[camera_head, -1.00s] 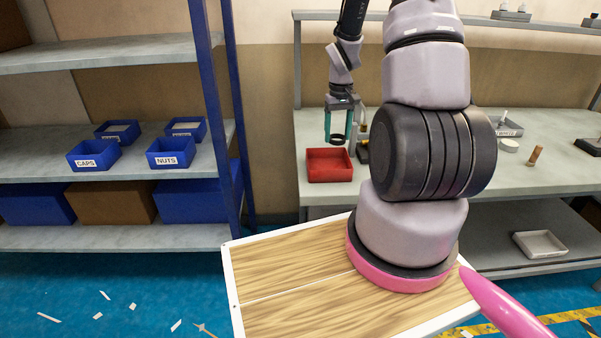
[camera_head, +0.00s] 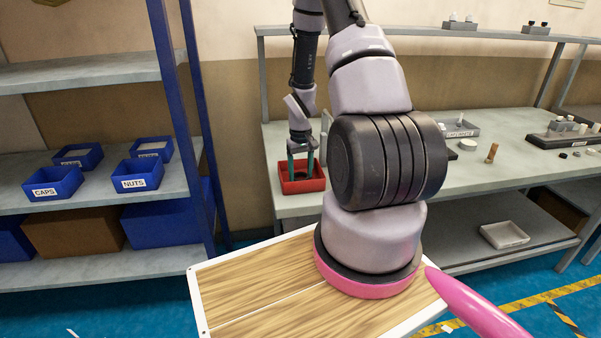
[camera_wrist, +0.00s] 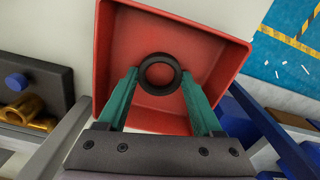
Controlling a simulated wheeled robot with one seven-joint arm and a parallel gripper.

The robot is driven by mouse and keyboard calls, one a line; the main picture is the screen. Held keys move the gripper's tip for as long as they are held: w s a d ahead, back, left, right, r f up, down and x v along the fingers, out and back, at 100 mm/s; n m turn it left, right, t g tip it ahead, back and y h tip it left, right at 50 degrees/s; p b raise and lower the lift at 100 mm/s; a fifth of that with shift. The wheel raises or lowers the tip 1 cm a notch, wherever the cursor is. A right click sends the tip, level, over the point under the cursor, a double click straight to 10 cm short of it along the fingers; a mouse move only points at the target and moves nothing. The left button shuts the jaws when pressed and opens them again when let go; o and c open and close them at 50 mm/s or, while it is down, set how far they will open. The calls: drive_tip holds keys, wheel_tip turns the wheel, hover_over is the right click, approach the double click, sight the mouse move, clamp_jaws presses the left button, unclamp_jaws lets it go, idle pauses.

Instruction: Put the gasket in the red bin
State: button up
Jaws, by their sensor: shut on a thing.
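The gasket is a black ring (camera_wrist: 160,74). In the wrist view it sits between the green fingertips of my gripper (camera_wrist: 159,88), which is shut on it. Behind the ring is the inside of the red bin (camera_wrist: 225,50). In the head view the red bin (camera_head: 315,184) stands on the grey bench, and my gripper (camera_head: 301,174) points down over it with its fingertips at or inside the bin. The gasket is too small and dark to make out clearly there. I cannot tell whether it touches the bin floor.
A dark block with a blue knob and brass parts (camera_wrist: 30,105) lies beside the bin. A grey labelled tray (camera_head: 461,130) and a brown cylinder (camera_head: 492,152) stand farther right on the bench (camera_head: 470,175). Blue bins (camera_head: 136,175) fill the left shelf.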

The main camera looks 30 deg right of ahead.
drive_tip(key=shift+f, duration=0.1)
drive_tip(key=o, duration=1.5)
drive_tip(key=s+a+r+m+t, duration=0.1)
drive_tip(key=s+a+r, duration=0.1)
drive_tip(key=r, duration=0.8)
drive_tip(key=s+a+r+t, duration=0.1)
drive_tip(key=a+r, duration=0.1)
drive_tip(key=r, duration=0.9)
drive_tip(key=s+a+r+m+t, duration=0.1)
drive_tip(key=s+a+r, duration=0.1)
drive_tip(key=r, duration=0.8)
drive_tip(key=s+a+r+t, duration=0.1)
drive_tip(key=s+a+r, duration=0.1)
drive_tip(key=s+r, duration=0.2)
drive_tip(key=s+a+r+t+y, duration=0.1)
drive_tip(key=s+a+r, duration=0.2)
drive_tip(key=s, duration=0.3)
drive_tip(key=s+a+r+m+t+y, duration=0.1)
drive_tip(key=s+a+r+t, duration=0.1)
drive_tip(key=s+r, duration=0.3)
drive_tip(key=shift+a+r, duration=0.45)
drive_tip(key=shift+a, duration=0.05)
